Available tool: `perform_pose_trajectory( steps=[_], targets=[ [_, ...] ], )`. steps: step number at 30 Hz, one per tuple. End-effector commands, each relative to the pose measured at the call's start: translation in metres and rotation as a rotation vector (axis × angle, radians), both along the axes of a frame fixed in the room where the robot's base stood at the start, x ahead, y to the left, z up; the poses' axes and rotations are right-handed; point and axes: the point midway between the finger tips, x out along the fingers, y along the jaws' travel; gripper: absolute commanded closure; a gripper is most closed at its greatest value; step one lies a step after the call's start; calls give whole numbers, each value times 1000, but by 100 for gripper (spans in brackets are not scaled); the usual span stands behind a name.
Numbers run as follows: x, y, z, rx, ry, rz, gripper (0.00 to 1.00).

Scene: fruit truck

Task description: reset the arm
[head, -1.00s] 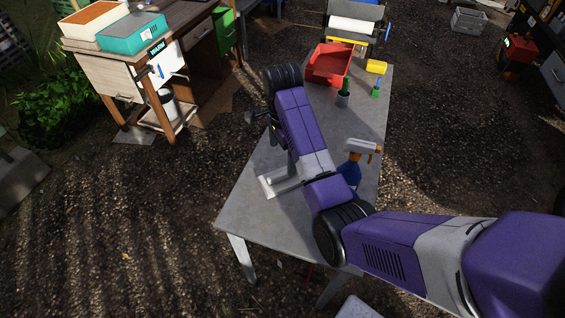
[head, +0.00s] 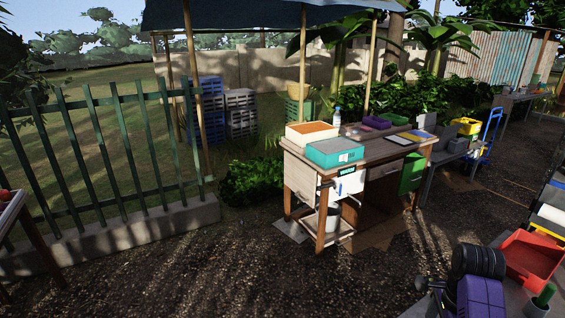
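My purple arm shows at the bottom right of the head view, with a black ribbed joint on top. My gripper (head: 430,286) shows only as small dark parts left of that joint. Its fingers are not clear, so I cannot tell whether it is open or shut. It is above or beside the grey table, and most of the arm is cut off by the lower edge.
A red tray (head: 534,258) and a potted cactus (head: 541,298) are close right of my arm. A wooden desk (head: 375,160) bears a teal box (head: 335,152). A green fence (head: 110,150) stands left. Gravel ground (head: 240,270) between is clear.

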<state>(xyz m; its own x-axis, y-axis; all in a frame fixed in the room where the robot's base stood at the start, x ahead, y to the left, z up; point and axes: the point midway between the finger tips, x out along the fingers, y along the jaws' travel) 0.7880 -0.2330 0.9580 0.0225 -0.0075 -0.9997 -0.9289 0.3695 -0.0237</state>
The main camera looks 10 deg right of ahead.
Motion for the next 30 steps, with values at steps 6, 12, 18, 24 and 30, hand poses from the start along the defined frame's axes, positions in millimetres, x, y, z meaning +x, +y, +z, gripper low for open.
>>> perform_pose_trajectory(
  steps=[6,12,18,24,30],
  targets=[
    [65,-36,30,-219,-286,256,0],
    [85,-41,36,-519,-495,538,0],
    [66,-8,35,-819,-626,812,0],
    [22,41,37,-1063,-702,1023,0],
    [-37,92,47,-1259,-758,1180,0]
  ],
)
